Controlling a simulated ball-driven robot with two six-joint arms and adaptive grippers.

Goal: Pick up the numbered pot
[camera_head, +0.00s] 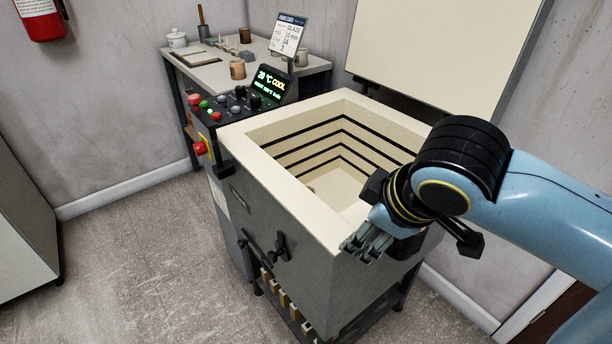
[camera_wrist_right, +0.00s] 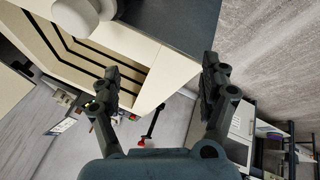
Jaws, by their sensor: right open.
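My right gripper (camera_head: 368,243) is over the front right rim of the open kiln (camera_head: 262,172), its fingers pointing down and left. In the right wrist view, the right gripper (camera_wrist_right: 161,70) has its two fingers wide apart with nothing between them. No number on a pot is readable, so I cannot tell which is the numbered pot. My left gripper is not in view.
A control box (camera_head: 240,104) reading "COOL" sits at the kiln's left. The raised kiln lid (camera_head: 440,45) stands behind. The floor at left is clear.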

